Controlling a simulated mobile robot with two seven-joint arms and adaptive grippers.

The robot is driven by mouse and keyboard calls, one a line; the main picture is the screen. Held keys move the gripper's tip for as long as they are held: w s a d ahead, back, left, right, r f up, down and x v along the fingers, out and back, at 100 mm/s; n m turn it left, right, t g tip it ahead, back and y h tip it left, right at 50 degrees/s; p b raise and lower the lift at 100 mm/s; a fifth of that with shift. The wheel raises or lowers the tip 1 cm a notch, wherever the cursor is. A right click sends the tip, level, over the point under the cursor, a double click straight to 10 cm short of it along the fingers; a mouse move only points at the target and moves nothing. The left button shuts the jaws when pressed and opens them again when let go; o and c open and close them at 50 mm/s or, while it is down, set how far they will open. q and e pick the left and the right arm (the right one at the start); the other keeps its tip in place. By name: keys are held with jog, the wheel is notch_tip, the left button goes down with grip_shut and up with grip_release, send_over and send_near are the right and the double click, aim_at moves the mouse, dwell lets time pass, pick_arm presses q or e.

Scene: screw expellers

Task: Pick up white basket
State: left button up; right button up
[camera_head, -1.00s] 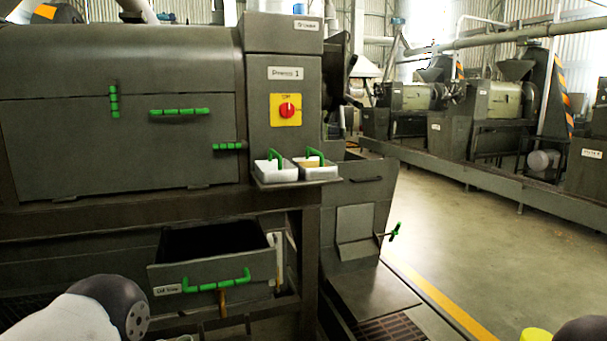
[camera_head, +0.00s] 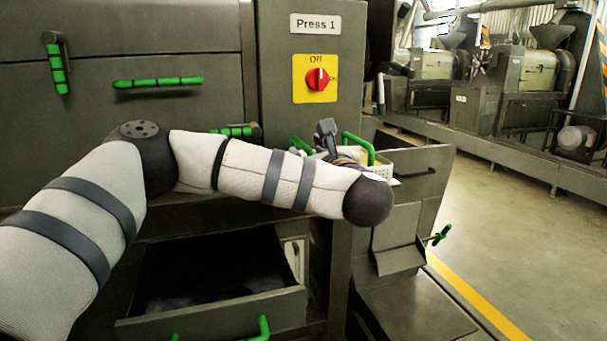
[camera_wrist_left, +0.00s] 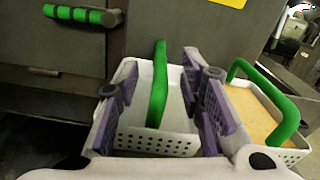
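In the left wrist view, an empty white basket (camera_wrist_left: 160,142) with perforated sides and an upright green handle (camera_wrist_left: 157,85) is in front of me. My left gripper (camera_wrist_left: 160,82) is open. Its purple-padded fingers stand on either side of that handle, with a gap on both sides. A second white basket (camera_wrist_left: 289,154) with yellowish contents and a green handle (camera_wrist_left: 280,100) stands just to the right. In the head view, my left arm hides most of both baskets; the gripper (camera_head: 326,136) shows partly beside the green handles. My right gripper is out of view.
The baskets stand against the press, below its red switch (camera_head: 317,79) on a yellow plate. An open dark drawer (camera_head: 215,312) juts out below my left arm. Green bar handles (camera_head: 158,82) are on the press front. Open floor (camera_head: 500,220) lies to the right.

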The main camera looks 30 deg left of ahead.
aim_at(302, 143)
pick_arm(q)
jog(key=shift+w+a+r, duration=0.2)
jog(key=shift+a, duration=0.15)
jog(key=x, duration=0.4)
jog(key=shift+w+f, duration=0.1)
jog(key=shift+f, duration=0.25)
jog(key=shift+d, duration=0.1)
grip_shut()
jog(key=shift+r, duration=0.1)
